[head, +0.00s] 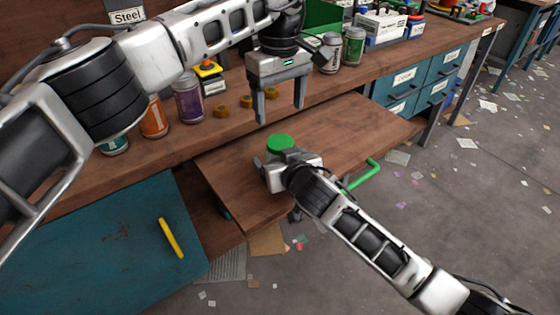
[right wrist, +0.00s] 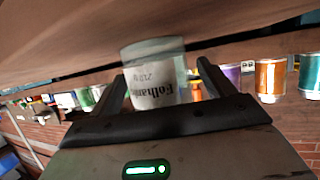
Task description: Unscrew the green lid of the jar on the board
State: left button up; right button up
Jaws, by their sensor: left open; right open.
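The jar's green lid (head: 279,142) shows in the head view on the brown pull-out board (head: 235,180). Most of the jar's body is hidden there by my right gripper. In the right wrist view the clear jar (right wrist: 157,88), with a white printed label, stands between the two fingers of my right gripper (right wrist: 163,72). These fingers are open, and I cannot tell whether either touches the jar. My left gripper (head: 280,112) is above and behind the lid, its two fingers open, pointing down and empty.
The bench behind holds an orange jar (head: 154,118), a purple jar (head: 188,100), small brass rings (head: 221,110) and more jars. A blue panel with a yellow handle (head: 171,238) is at lower left. A green handle (head: 364,176) sticks out right of the board. The board's right part is clear.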

aim_at(280, 142)
jog(key=shift+w, duration=0.1)
grip_shut()
pick_arm(q)
jog(key=m, duration=0.4)
jog(key=shift+f, duration=0.1)
jog(key=shift+m, duration=0.3)
jog(key=shift+f, duration=3.9)
jog(key=c, duration=1.1)
